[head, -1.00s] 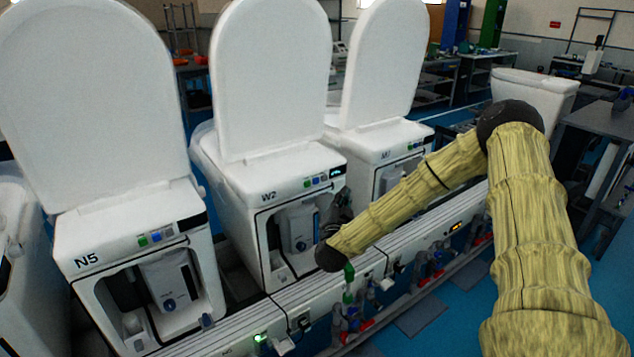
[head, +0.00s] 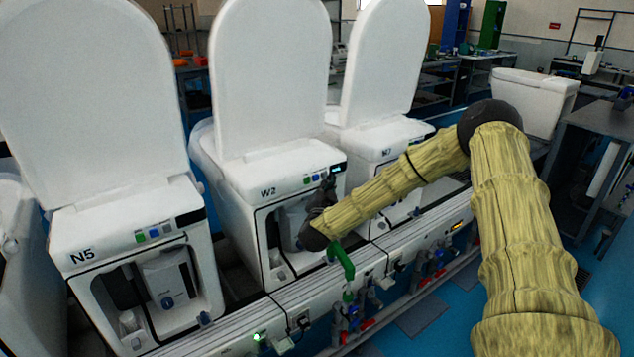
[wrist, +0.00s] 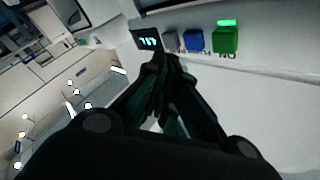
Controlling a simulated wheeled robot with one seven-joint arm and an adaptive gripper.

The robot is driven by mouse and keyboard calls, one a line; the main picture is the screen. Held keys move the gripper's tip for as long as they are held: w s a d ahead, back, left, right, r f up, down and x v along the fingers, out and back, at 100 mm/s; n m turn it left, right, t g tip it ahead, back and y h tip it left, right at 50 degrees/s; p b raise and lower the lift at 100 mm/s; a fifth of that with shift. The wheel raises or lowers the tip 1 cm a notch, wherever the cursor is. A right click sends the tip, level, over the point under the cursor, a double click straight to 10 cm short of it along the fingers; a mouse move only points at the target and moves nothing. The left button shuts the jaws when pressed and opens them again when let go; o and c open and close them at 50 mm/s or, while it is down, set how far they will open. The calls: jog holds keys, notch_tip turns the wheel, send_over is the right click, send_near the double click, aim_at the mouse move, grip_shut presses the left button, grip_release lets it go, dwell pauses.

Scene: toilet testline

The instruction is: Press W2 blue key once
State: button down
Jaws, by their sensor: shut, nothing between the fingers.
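The W2 unit (head: 255,185) is a white toilet with its lid up, in the middle of the head view. Its front panel has a green, a blue and a grey key beside a small lit display. In the wrist view the blue key (wrist: 195,40) sits between the grey key (wrist: 170,42) and the green key (wrist: 226,38); the display (wrist: 148,40) is at the left. My gripper (wrist: 162,62) is shut and empty, its tips just below the grey key and display, to the left of the blue key. It also shows in the head view (head: 329,184). Contact cannot be told.
The N5 unit (head: 85,240) stands to the left and another white unit (head: 385,150) to the right, both with lids up. A rail (head: 300,300) with a green handle (head: 343,262) and several valves runs along the front. A green light bar (wrist: 227,22) glows above the green key.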

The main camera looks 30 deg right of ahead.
jog(key=shift+w+a, duration=0.1)
jog(key=shift+w, duration=0.65)
jog(key=shift+w+b, duration=0.2)
jog(key=shift+b, duration=0.1)
dwell(0.8)
jog(key=shift+w+a, duration=0.1)
jog(key=shift+w, duration=0.15)
jog(key=shift+w, duration=0.4)
dwell(0.9)
jog(key=shift+s+r, duration=0.1)
jog(key=shift+s, duration=0.75)
jog(key=s+p, duration=0.1)
jog(key=s, duration=0.4)
jog(key=shift+d, duration=0.2)
dwell(0.5)
